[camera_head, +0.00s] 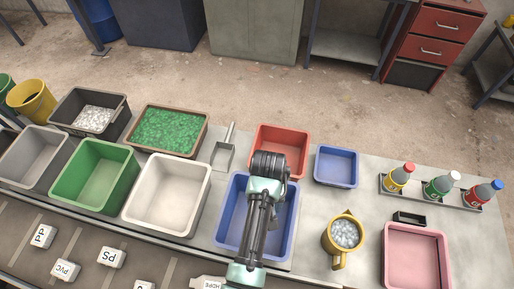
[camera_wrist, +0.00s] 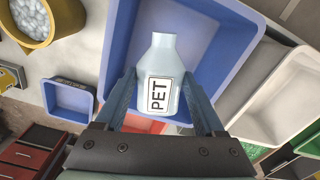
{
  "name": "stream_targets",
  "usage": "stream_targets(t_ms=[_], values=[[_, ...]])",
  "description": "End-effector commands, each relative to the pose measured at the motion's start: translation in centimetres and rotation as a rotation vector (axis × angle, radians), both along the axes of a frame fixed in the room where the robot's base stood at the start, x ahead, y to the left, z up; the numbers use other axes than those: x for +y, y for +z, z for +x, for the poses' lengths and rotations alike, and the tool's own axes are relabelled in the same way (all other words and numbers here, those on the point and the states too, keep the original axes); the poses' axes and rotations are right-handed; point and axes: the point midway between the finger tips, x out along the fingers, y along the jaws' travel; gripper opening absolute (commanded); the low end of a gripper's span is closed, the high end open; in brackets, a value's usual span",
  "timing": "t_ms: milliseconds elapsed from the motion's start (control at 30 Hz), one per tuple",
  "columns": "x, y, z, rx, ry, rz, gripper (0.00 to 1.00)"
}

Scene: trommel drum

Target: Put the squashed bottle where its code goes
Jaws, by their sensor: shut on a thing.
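The squashed bottle (camera_wrist: 162,62) is pale blue with a white label reading PET. My gripper (camera_wrist: 162,85) is shut on it, one finger on each side, with its neck pointing up in the wrist view. The large blue bin (camera_wrist: 215,25) lies behind and below the bottle there. In the head view my arm reaches over this blue bin (camera_head: 226,205), and my gripper and the bottle are hidden by the wrist.
A white bin (camera_head: 168,195) and a green bin (camera_head: 95,175) stand left of the blue bin. A red bin (camera_head: 281,150) and a small blue bin (camera_head: 336,166) stand behind and right. A yellow jug (camera_head: 341,262), a pink tray (camera_head: 415,262) and racked bottles (camera_head: 441,185) are on the right.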

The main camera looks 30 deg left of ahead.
Motion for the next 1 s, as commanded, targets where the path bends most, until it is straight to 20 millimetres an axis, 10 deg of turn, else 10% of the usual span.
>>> stream_targets(t_ms=[233,633,667,800,1000], values=[[0.0,-3.4,0.0,0.000,0.000,0.000,0.18],[0.0,-3.8,0.0,0.000,-0.001,0.000,0.18],[0.0,-3.8,0.0,0.000,-0.001,0.000,0.75],[0.0,-3.8,0.0,0.000,-0.001,0.000,1.00],[0.0,-3.8,0.0,0.000,-0.001,0.000,1.00]])
